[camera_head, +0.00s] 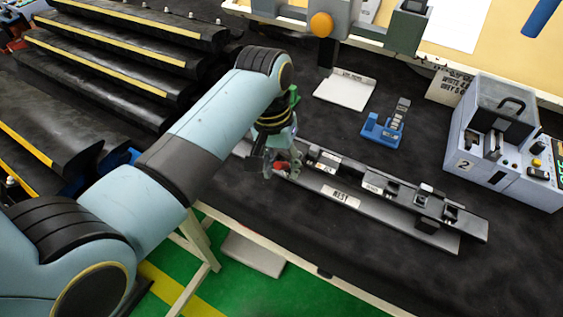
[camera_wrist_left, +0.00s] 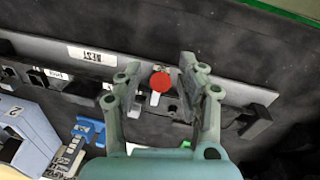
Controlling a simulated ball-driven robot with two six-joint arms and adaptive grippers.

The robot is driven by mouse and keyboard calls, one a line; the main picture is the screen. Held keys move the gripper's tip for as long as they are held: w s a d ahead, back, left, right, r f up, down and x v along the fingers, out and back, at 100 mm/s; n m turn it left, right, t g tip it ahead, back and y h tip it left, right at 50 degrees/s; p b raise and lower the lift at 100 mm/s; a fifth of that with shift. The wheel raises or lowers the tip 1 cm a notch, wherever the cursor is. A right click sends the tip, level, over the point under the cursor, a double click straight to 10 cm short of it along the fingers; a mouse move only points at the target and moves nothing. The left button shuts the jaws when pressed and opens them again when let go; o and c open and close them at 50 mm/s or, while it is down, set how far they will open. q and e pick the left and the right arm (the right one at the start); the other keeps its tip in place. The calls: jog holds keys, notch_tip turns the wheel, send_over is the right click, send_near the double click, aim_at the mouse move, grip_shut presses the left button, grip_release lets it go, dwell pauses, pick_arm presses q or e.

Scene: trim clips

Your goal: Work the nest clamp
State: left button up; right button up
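The nest (camera_head: 340,197) is a long grey and black rail lying on the dark bench, with a "NEST" label that also shows in the left wrist view (camera_wrist_left: 92,56). The clamp's red knob (camera_head: 281,167) is at the left end of the nest in the head view and shows clearly in the left wrist view (camera_wrist_left: 160,82). My left gripper (camera_head: 274,158) is at that end. In the left wrist view its two fingers (camera_wrist_left: 160,75) are apart, one on each side of the red knob, with gaps to it. My right gripper is in neither view.
A blue stand (camera_head: 382,131) and a white labelled plate (camera_head: 343,91) lie behind the nest. A grey machine marked 2 (camera_head: 495,125) stands at the right. A grey overhead fixture with an orange knob (camera_head: 321,24) is at the back. Black ribbed racks (camera_head: 100,60) fill the left.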

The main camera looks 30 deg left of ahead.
pick_arm(q)
jog(key=shift+c, duration=0.5)
grip_shut()
jog(key=shift+s+f+t, duration=0.35)
jog(key=shift+s+t, duration=0.05)
jog(key=shift+t, duration=0.35)
jog(key=shift+s+f+t, duration=0.35)
jog(key=shift+t, duration=0.4)
jog(key=shift+s+f+t+b, duration=0.2)
jog(key=shift+f+t+b, duration=0.25)
jog(key=shift+t, duration=0.55)
jog(key=shift+s+f+t+b, duration=0.2)
jog(key=shift+f+t, duration=0.35)
jog(key=shift+t, duration=0.45)
jog(key=shift+m, duration=0.3)
jog(key=shift+o, duration=0.5)
grip_release()
